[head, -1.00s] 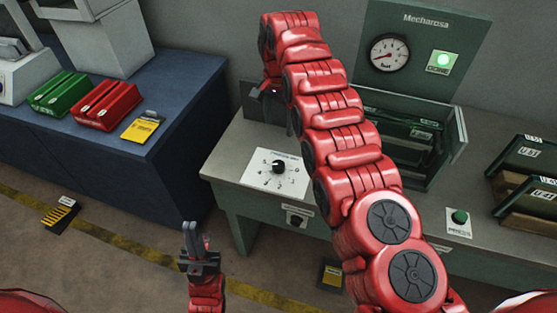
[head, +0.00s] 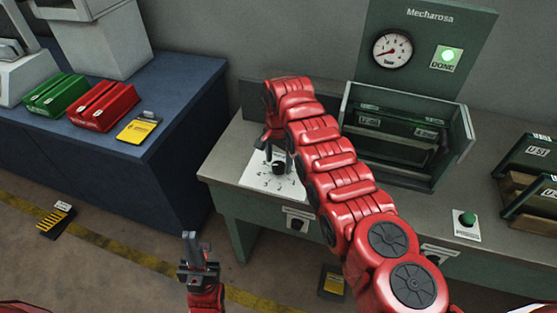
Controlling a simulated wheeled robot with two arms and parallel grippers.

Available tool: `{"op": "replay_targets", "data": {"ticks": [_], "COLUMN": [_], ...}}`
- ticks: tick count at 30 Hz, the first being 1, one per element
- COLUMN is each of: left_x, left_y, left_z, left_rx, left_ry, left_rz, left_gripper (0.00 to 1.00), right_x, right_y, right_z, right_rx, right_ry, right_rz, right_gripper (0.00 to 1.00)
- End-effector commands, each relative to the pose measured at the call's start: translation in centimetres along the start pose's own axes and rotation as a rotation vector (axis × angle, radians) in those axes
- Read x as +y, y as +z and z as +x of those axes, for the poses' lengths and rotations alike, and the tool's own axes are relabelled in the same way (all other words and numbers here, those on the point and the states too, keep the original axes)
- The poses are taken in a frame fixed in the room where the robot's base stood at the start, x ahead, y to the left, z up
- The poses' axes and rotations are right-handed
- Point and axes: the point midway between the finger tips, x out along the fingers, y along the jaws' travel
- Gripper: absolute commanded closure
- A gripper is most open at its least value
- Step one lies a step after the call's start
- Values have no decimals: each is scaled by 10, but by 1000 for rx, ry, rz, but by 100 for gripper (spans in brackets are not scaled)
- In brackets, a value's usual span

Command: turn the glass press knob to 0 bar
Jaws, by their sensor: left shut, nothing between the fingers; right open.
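The press knob (head: 278,168) is a small black dial on a white numbered plate (head: 258,181) on the grey-green bench. My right arm reaches over the bench from the lower right. Its gripper (head: 275,155) points down at the knob, with the open fingers at or just above it; I cannot tell whether they touch it. The knob's pointer and part of the numbers are hidden. The round pressure gauge (head: 392,49) stands on the panel marked Mecharosa. My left gripper (head: 190,238) is shut and empty, in front of the bench at lower left.
The glass-walled press box (head: 400,150) holds dark green frames. A lit green DONE lamp (head: 448,56) is above it. A green press button (head: 467,219) sits to the right, near more frames (head: 530,170). A blue table (head: 185,95) with green and red cases stands at left.

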Motion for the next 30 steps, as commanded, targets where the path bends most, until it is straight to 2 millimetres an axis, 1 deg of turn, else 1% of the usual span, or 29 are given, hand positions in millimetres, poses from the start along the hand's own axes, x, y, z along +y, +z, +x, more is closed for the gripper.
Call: {"op": "replay_targets", "data": {"ticks": [3, 9, 10, 14, 15, 17, 18, 20, 21, 23, 24, 30], "left_x": [0, 0, 0, 0, 0, 0, 0, 0, 0, 0, 0, 0], "left_y": [0, 0, 0, 0, 0, 0, 0, 0, 0, 0, 0, 0], "left_z": [0, 0, 0, 0, 0, 0, 0, 0, 0, 0, 0, -2], "left_rx": [0, 0, 0, 0, 0, 0, 0, 0, 0, 0, 0, 0], "left_ry": [0, 0, 0, 0, 0, 0, 0, 0, 0, 0, 0, 0], "left_rz": [0, 0, 0, 0, 0, 0, 0, 0, 0, 0, 0, 0], "left_gripper": [100, 100, 100, 100, 100, 100, 100, 100, 100, 100, 100, 100], "right_x": [0, -1, -1, 0, 0, 0, 0, 0, 0, 0, 0, 0], "right_y": [0, 0, 0, 0, 0, 0, 0, 0, 0, 0, 0, 0], "right_z": [6, 7, 7, 6, 6, 6, 6, 6, 6, 6, 6, 7], "right_rx": [1, 2, 2, 2, 2, 2, 2, 2, 2, 2, 1, 1], "right_ry": [-2, -3, -3, -3, -3, -3, -2, -3, -2, -2, -2, -2], "right_rz": [1, 0, 0, 0, 0, 0, 0, 0, 0, 0, 0, -12], "right_gripper": [19, 19, 21, 44, 52, 62, 70, 80, 88, 98, 100, 100]}}
